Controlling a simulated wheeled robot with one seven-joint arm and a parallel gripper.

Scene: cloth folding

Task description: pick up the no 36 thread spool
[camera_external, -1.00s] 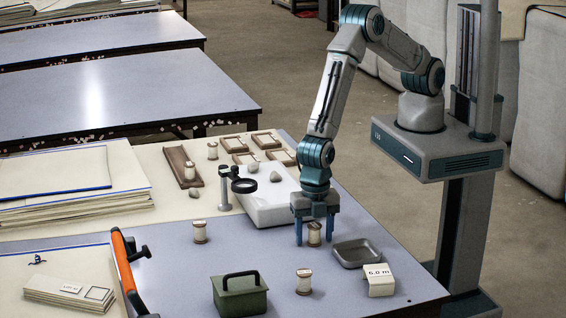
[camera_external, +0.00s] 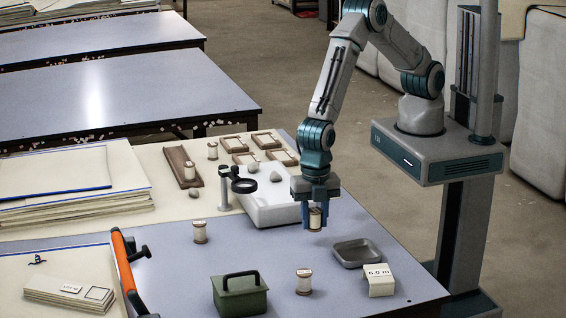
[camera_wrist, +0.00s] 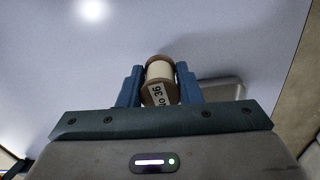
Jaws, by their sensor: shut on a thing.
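The no 36 thread spool (camera_external: 315,218) has cream thread and brown ends. It is held off the table between the fingers of my gripper (camera_external: 315,222), which is shut on it. Other similar spools stand upright on the table: one at left (camera_external: 199,232) and one at the front (camera_external: 304,281). Their labels are too small to read.
A grey tray (camera_external: 336,262) and a "6.0 m" card (camera_external: 381,288) lie to the right. A green box (camera_external: 240,300) is at the front. A magnifier stand (camera_external: 224,194) and a white block (camera_external: 262,214) stand behind left. Bare tabletop (camera_external: 270,252) lies between.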

